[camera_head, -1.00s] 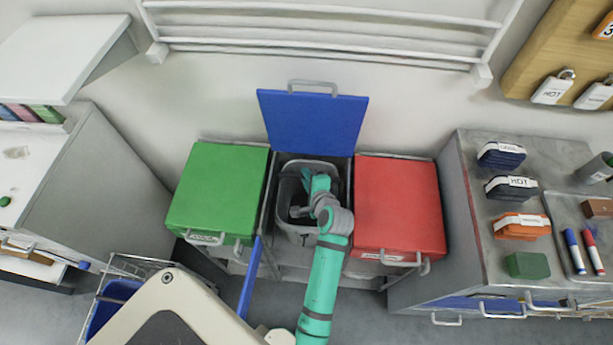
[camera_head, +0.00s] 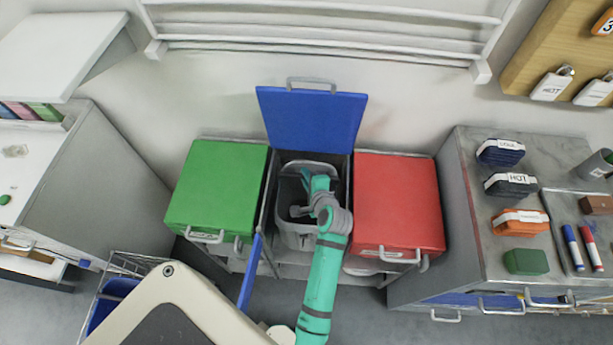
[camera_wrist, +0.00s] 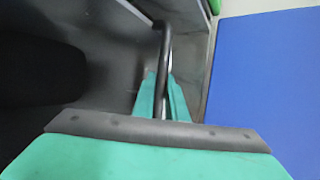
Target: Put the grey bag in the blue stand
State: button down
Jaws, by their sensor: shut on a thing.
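The grey bag (camera_head: 297,238) sits within the frame of the blue stand, between its side walls. Whether it rests on the bottom or hangs from my gripper I cannot tell. The blue stand's lid (camera_head: 313,122) is raised at the back, and its blue front door (camera_head: 250,277) is swung out to the left. My gripper (camera_head: 301,209) reaches down into the bag's opening. In the wrist view its teal fingertips (camera_wrist: 163,95) are shut on the bag's dark handle (camera_wrist: 165,45). My arm hides part of the bag's right side.
A closed green-lidded stand (camera_head: 217,185) is close on the left and a closed red-lidded stand (camera_head: 398,205) close on the right. A wire cart with a blue bin (camera_head: 108,302) stands at lower left. A grey counter (camera_head: 470,200) with small items is at right.

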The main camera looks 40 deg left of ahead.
jog(key=shift+s+d+f, duration=0.1)
jog(key=shift+s+f, duration=0.1)
jog(key=shift+f, duration=0.3)
jog(key=shift+s+d+f, duration=0.1)
jog(key=shift+s+f, duration=0.1)
jog(key=shift+f, duration=0.3)
jog(key=c, duration=1.7)
grip_release()
jog(key=shift+a, duration=0.1)
jog(key=shift+w+r, duration=0.1)
jog(key=shift+w+r, duration=0.1)
jog(key=shift+r, duration=0.05)
jog(key=v, duration=1)
jog(key=shift+d+r, duration=0.25)
jog(key=shift+d, duration=0.05)
